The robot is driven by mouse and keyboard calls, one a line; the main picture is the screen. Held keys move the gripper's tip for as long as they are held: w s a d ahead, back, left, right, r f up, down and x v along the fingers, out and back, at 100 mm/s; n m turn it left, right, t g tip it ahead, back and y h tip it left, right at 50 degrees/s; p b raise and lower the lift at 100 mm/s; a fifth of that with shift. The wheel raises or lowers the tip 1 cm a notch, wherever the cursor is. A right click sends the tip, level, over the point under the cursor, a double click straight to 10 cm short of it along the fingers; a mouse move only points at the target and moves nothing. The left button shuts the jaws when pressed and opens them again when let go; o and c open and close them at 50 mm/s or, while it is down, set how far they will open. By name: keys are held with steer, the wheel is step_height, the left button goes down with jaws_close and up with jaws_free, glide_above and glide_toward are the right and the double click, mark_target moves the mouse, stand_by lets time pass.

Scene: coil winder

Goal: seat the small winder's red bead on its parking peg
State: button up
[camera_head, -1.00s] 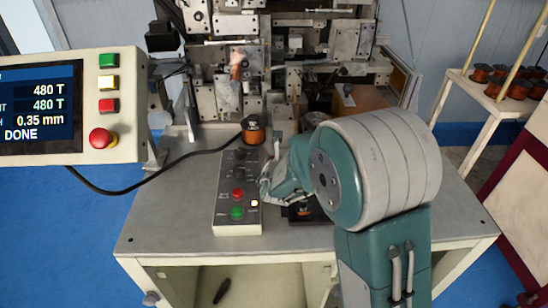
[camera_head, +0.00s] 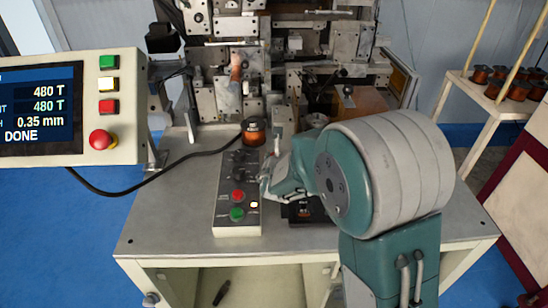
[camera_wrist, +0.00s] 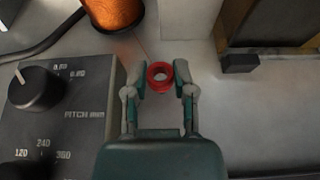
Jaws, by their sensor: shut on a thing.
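The red bead (camera_wrist: 160,88) is a small ring and shows in the wrist view between my two fingertips. My gripper (camera_wrist: 160,74) is shut on it, one finger on each side. The bead's hole faces the camera and shows pale grey through it. I cannot make out the parking peg in either view. In the head view my own arm covers the bead and much of the area around it. The small winder's control box (camera_head: 238,190) has knobs, a red and a green button, and stands just left of my wrist.
A copper-coloured spool (camera_head: 254,132) stands behind the control box, with a black cable running left from it. The winding machine (camera_head: 230,85) fills the back of the table (camera_head: 165,215). A display panel (camera_head: 110,140) reads DONE at left. A spool shelf (camera_head: 468,85) stands at right.

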steer(key=shift+f, duration=0.8)
stand_by(0.4)
steer(key=shift+r, duration=0.8)
steer(key=shift+f, duration=0.7)
steer(key=shift+f, duration=0.2)
steer(key=o, duration=0.8)
steer(key=v, duration=1.2)
steer(key=shift+f, duration=0.1)
